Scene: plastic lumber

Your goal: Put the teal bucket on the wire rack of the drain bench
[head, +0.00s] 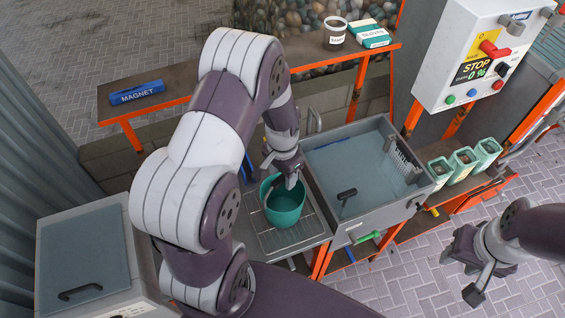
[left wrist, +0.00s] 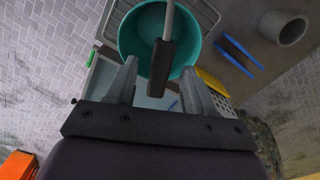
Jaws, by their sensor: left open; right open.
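The teal bucket (head: 287,208) stands upright, apparently on the wire rack (head: 268,238) of the drain bench; its underside is hidden. In the left wrist view the bucket (left wrist: 130,42) looks empty, and its handle with a dark grip (left wrist: 162,68) reaches between my fingers. My left gripper (head: 283,183) is right over the bucket, with its fingers (left wrist: 159,70) open on both sides of the grip and not closed on it. The rack's bars show in front and to the left of the bucket. My right gripper (head: 466,272) is open and empty, far right over the paving.
A grey basin (head: 350,165) adjoins the rack on the right. A control box (head: 475,50) and small teal containers (head: 463,163) stand further right. A magnet (head: 136,92), a cup (head: 335,30) and a gloves box (head: 372,34) lie on the back shelf. A lidded grey box (head: 82,255) stands left.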

